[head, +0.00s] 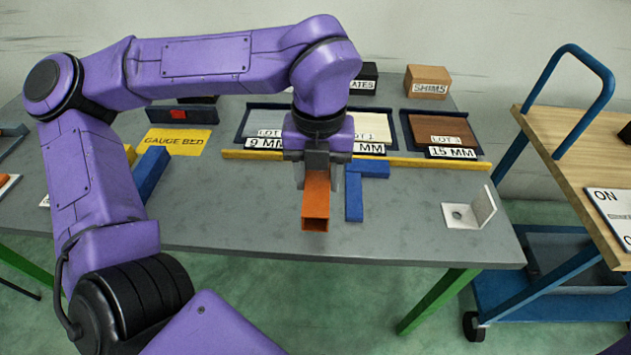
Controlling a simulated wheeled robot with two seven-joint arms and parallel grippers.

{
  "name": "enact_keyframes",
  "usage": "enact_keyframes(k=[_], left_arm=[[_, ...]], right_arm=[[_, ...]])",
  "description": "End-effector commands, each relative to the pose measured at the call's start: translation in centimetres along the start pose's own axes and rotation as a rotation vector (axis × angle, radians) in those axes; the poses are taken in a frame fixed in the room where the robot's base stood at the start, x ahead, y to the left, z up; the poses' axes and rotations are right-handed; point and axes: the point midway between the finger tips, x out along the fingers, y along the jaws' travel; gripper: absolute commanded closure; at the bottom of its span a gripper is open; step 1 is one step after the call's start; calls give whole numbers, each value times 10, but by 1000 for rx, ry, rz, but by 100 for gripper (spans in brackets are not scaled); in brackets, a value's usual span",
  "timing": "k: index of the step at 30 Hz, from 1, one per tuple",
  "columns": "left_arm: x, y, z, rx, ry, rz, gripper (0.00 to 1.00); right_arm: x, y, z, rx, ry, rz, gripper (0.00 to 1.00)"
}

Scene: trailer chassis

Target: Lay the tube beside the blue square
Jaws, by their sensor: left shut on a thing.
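The tube (316,213) is an orange, square-section hollow piece with its open end facing me. My left gripper (318,172) points down and is shut on the tube's far part. The blue square (354,192) is an L-shaped blue piece on the grey table, just right of the tube. One leg runs toward me and the other runs right along the yellow strip. A narrow gap shows between tube and square. I cannot tell whether the tube touches the table. My right gripper is not in view.
A yellow strip (440,163) runs across the table before the labelled trays (408,130). A white angle bracket (470,212) stands at right. A blue bar (151,172) lies at left by the yellow gauge bed (178,141). The table between square and bracket is clear.

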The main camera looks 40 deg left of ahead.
Motion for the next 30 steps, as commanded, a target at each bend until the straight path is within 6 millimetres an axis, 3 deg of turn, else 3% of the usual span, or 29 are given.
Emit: enact_keyframes(k=[1, 6, 13, 18, 29, 30], left_arm=[[6, 2, 14, -5, 5, 2, 96], [44, 5, 41, 0, 4, 2, 96], [64, 7, 58, 1, 2, 1, 96], [94, 7, 59, 4, 1, 1, 96], [99, 6, 59, 3, -1, -1, 96], [99, 7, 59, 3, 0, 0, 46]], right_arm=[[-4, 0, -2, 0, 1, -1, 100], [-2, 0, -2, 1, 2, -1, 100], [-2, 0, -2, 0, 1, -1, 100], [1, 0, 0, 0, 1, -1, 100], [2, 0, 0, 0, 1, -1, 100], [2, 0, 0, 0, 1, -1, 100]])
